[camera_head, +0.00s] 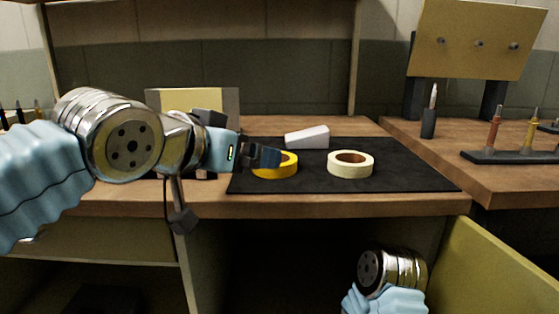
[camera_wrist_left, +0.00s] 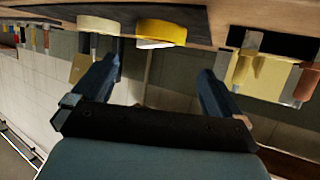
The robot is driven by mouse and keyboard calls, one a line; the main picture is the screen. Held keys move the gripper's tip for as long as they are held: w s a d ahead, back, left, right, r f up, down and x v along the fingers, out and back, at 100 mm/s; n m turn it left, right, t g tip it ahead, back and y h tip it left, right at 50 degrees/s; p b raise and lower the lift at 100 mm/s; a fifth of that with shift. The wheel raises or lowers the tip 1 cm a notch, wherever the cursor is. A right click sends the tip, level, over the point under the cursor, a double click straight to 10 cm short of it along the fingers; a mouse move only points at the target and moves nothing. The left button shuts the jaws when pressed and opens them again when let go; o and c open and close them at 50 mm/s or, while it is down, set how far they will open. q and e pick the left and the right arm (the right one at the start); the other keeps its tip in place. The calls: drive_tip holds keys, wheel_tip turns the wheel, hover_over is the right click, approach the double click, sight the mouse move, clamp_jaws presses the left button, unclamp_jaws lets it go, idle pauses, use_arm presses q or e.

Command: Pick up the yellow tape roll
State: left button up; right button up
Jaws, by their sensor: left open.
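The yellow tape roll (camera_head: 277,172) lies flat on the black mat (camera_head: 310,183), at the mat's left side. My left gripper (camera_head: 264,156) is open and empty; in the head view its fingers overlap the roll's upper left part. In the left wrist view the yellow tape roll (camera_wrist_left: 162,31) shows at the top, beyond the spread fingertips of the left gripper (camera_wrist_left: 160,69), with nothing between them. The right gripper is not in view; only part of my right arm shows at the lower right.
A cream tape roll (camera_head: 350,170) lies right of the yellow one; it also shows in the left wrist view (camera_wrist_left: 97,25). A white block (camera_head: 307,138) sits behind them. Tools stand in a dark rack (camera_head: 510,157) on the right bench. The mat's right part is clear.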

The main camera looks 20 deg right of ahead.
use_arm(q)
drive_tip(key=x, duration=1.1)
drive_tip(key=shift+s+f, duration=0.1)
drive_tip(key=shift+f, duration=0.1)
drive_tip(key=shift+c, duration=0.3)
drive_tip(key=c, duration=0.7)
